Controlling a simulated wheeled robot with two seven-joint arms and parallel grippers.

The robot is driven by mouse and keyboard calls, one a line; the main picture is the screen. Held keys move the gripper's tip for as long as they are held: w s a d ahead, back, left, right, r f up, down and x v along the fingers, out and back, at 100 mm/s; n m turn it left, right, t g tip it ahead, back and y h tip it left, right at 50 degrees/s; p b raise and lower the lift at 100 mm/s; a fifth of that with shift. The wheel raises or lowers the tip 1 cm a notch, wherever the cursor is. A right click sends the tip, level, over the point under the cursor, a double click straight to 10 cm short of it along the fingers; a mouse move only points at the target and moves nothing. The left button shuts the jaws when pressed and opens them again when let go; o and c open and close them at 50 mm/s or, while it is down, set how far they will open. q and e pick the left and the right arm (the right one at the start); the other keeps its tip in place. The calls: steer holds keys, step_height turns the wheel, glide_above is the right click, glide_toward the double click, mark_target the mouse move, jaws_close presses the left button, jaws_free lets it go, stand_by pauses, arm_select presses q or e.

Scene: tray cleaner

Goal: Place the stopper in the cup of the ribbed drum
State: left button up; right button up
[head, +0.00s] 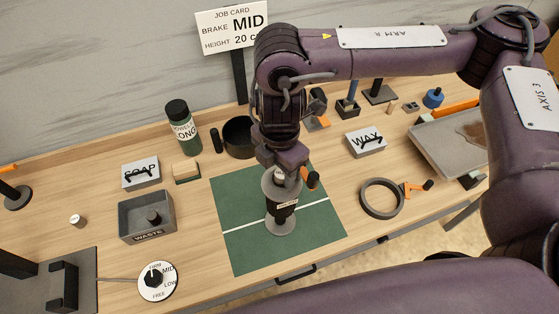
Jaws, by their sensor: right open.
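A grey spool-like body (281,226) with a black, labelled middle stands upright on the green mat (244,254). It may be the ribbed drum; ribs and cup are not clear. My right gripper (282,174) is open, pointing down at its top from behind, and hides part of it. A small pale piece shows between the fingers; I cannot tell whether it is the stopper or part of the body. A small pale cylinder with a dark top (77,221) stands at the left, and a dark knob-like piece (153,216) lies in the waste bin (132,227). My left gripper is out of view.
A dial (157,281) lies front left. Behind are a soap box (140,173), green bottle (182,124), black pot (238,137) and wax box (366,143). A grey ring (381,198) and large tray (447,142) are right. The mat's left part is clear.

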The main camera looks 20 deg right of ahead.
steer(key=shift+s+d+f, duration=0.15)
steer(key=shift+s+f, duration=0.05)
steer(key=shift+s, duration=0.15)
steer(key=shift+w+d+r, duration=0.1)
steer(key=shift+w+r, duration=0.1)
steer(key=shift+r, duration=0.1)
step_height(320, 180, up, 12)
steer(key=shift+w+b, duration=0.2)
steer(key=shift+b, duration=0.2)
steer(key=shift+f, duration=0.1)
